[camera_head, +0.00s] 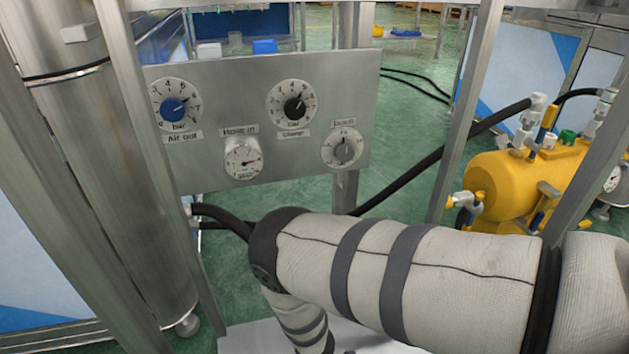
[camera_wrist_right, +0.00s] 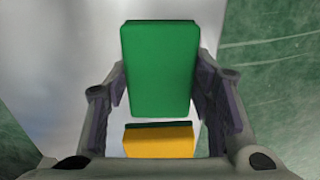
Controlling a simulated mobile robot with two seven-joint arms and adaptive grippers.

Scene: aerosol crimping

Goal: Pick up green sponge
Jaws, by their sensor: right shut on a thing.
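In the right wrist view a green sponge (camera_wrist_right: 160,68) stands between the two fingers of my right gripper (camera_wrist_right: 161,100). The fingers lie along both its sides, and the gripper is shut on it. A yellow block with a dark top edge (camera_wrist_right: 158,141) shows just below the green sponge, nearer the palm; I cannot tell whether it is part of the sponge. In the head view my right arm in its pale sleeve crosses the lower right, and its gripper is out of the picture. My left gripper is in neither view.
A grey panel with dials (camera_head: 260,110) stands ahead between metal posts. A yellow tank (camera_head: 520,185) with valves is at the right. Black hoses (camera_head: 440,155) run behind my arm. A white surface (camera_head: 250,338) shows at the bottom. Green floor lies beyond.

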